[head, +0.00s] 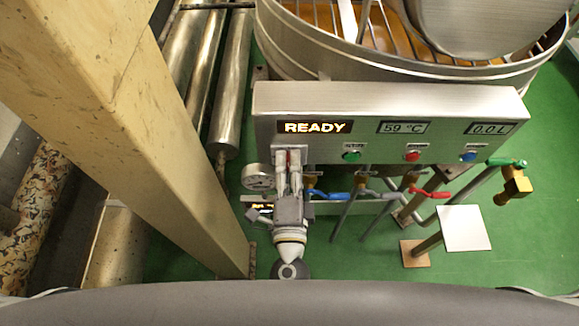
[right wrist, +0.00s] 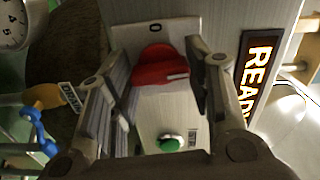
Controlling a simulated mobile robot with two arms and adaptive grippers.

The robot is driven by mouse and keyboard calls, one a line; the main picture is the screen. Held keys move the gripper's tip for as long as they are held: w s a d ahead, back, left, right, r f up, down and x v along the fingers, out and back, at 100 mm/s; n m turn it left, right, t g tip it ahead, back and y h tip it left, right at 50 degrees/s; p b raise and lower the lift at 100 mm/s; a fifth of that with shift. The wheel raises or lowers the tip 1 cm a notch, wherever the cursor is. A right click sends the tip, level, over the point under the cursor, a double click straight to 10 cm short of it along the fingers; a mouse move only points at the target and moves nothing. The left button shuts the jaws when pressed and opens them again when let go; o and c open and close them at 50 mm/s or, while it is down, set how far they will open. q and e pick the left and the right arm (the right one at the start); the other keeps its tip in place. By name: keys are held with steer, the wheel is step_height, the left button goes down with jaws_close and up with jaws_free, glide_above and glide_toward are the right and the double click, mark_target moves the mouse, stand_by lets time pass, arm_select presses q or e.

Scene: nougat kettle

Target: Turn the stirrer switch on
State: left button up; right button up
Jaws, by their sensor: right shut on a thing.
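A red rotary switch (right wrist: 158,65) sits on the pale front plate of the control box (head: 390,105), with a "0" mark beside it and a small white line at one end of the knob. My right gripper (head: 289,160) reaches the left part of the box front and is shut on the red switch, one finger on each side in the right wrist view (right wrist: 162,85). In the head view the fingers hide most of the switch. My left gripper is not in view.
The box has a READY display (head: 314,127), a green button (head: 351,156), a red button (head: 412,156) and a blue button (head: 467,156). A gauge (head: 258,178) is left of my gripper. A blue valve handle (head: 327,194) is close on its right. A beige post (head: 150,130) stands left.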

steer(key=shift+f+m, duration=0.1)
steer(key=shift+m, duration=0.6)
steer(key=o, duration=1)
steer(key=shift+s, duration=0.1)
steer(key=s, duration=1.2)
steer(key=shift+w, duration=0.1)
